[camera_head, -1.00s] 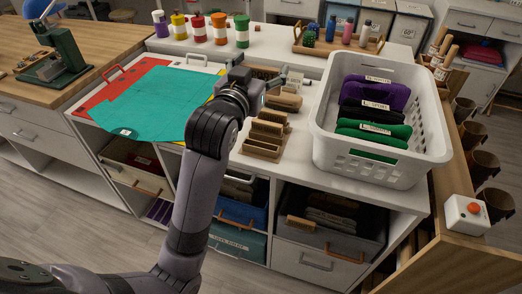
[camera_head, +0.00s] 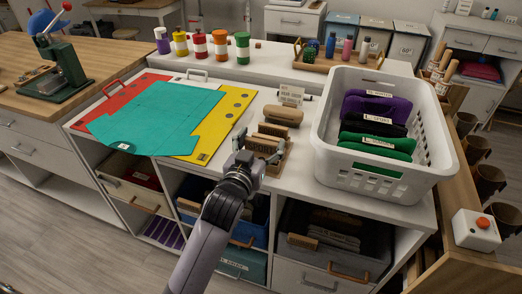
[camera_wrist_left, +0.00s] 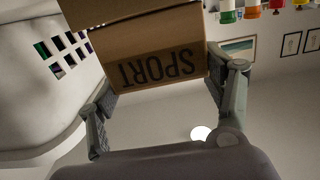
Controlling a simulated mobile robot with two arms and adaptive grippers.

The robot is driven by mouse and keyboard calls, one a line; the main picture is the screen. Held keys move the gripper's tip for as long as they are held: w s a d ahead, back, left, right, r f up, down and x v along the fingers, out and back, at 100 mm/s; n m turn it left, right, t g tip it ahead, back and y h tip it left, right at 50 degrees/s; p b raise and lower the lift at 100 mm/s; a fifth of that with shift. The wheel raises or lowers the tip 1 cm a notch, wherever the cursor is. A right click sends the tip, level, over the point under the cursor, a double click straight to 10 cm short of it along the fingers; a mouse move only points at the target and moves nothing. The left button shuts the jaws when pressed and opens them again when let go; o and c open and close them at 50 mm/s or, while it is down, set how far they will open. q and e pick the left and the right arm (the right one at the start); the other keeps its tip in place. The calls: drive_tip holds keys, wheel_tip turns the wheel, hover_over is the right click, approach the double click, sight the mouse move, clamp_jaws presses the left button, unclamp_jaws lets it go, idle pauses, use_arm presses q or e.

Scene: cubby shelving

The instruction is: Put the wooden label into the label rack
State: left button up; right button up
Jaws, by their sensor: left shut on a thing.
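The wooden label (camera_wrist_left: 163,68), with dark letters reading SPORT, is upside down between the two fingers of my left gripper (camera_wrist_left: 163,95) in the left wrist view. In the head view my left gripper (camera_head: 262,160) is shut on this label (camera_head: 262,147), at the front of the wooden label rack (camera_head: 281,158) on the white counter. The gripper hides part of the rack, so I cannot tell whether the label touches it or sits in a slot. My right gripper is in neither view.
A white basket (camera_head: 350,178) with folded clothes stands close on the right. A wooden brush-like block (camera_head: 283,115) and a lettered piece (camera_head: 291,94) lie behind the rack. A teal folding sheet (camera_head: 150,122) lies on the left. Paint jars (camera_head: 220,48) stand at the back.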

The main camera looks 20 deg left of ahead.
use_arm(q)
wheel_tip(320, 180, down, 2)
drive_tip(key=shift+f, duration=0.15)
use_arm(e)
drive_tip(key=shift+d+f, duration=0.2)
use_arm(q)
drive_tip(key=shift+f, duration=0.15)
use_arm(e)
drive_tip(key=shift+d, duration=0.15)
use_arm(q)
drive_tip(key=o, duration=1.1)
